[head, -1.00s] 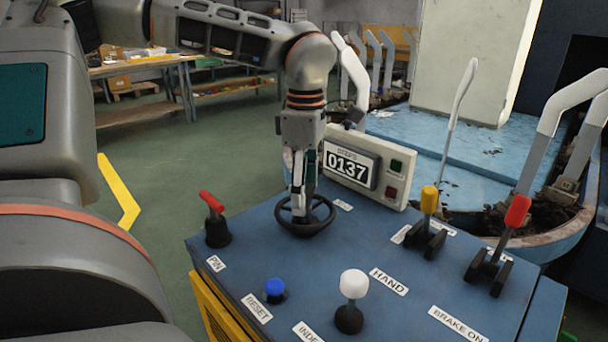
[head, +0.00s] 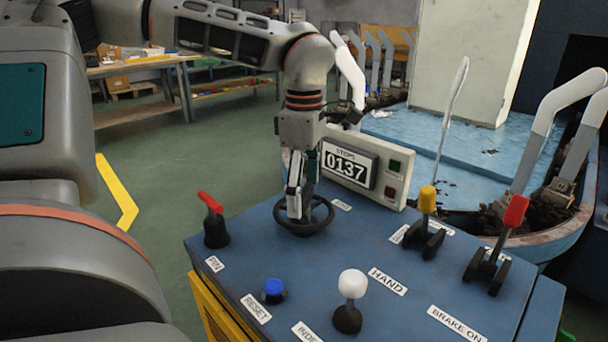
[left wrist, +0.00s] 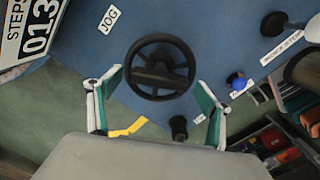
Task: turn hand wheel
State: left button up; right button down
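The black hand wheel (head: 322,226) lies flat on the blue console top, with its rim and spokes clear in the left wrist view (left wrist: 160,92). My left gripper (head: 301,208) points down at the wheel from above. In the left wrist view my left gripper (left wrist: 160,84) is open, its two green-and-white fingers wide apart on either side of the wheel. Nothing is held between them; I cannot tell whether a fingertip touches the rim. The counter box (head: 365,168) behind the wheel reads 0137. My right gripper is not in view.
The console (head: 300,262) also carries a red-handled PIN lever (head: 212,203), a blue RESET button (head: 273,288), a white-knobbed lever (head: 352,285), a yellow lever (head: 427,200) and a red BRAKE lever (head: 515,212). The counter box stands close behind my left gripper.

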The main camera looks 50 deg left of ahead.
aim_at(304, 193)
pick_arm(q)
notch_tip(304, 193, up, 12)
dwell(0.6)
dwell(0.4)
